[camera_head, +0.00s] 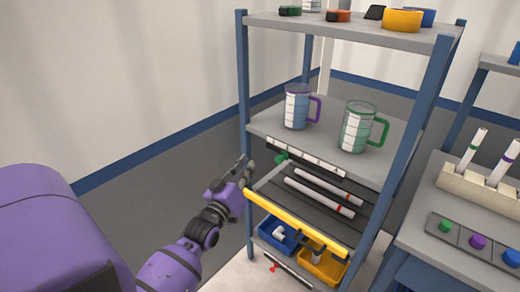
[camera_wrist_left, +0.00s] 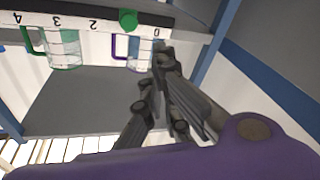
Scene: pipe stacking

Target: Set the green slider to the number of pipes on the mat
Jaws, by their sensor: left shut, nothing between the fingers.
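A white number strip (camera_head: 305,157) runs along the front edge of the middle shelf. Its green slider (camera_head: 281,159) also shows in the left wrist view (camera_wrist_left: 128,18), where the numbers are upside down. The slider sits between 2 and 0, covering the place of 1. Two white pipes with red bands, one behind (camera_head: 328,186) and one in front (camera_head: 318,196), lie on the dark ribbed mat (camera_head: 276,187) below. My left gripper (camera_head: 247,165) is shut and empty, beside the slider on its 0 side. In the wrist view its fingers (camera_wrist_left: 163,60) overlap the strip near 0.
A purple-handled jug (camera_head: 297,107) and a green-handled jug (camera_head: 357,128) stand on the shelf above the strip. A yellow bar (camera_head: 300,222) crosses the mat's front. Blue (camera_head: 270,238) and yellow (camera_head: 315,274) bins sit below. Blue shelf posts (camera_head: 243,90) stand close to my gripper.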

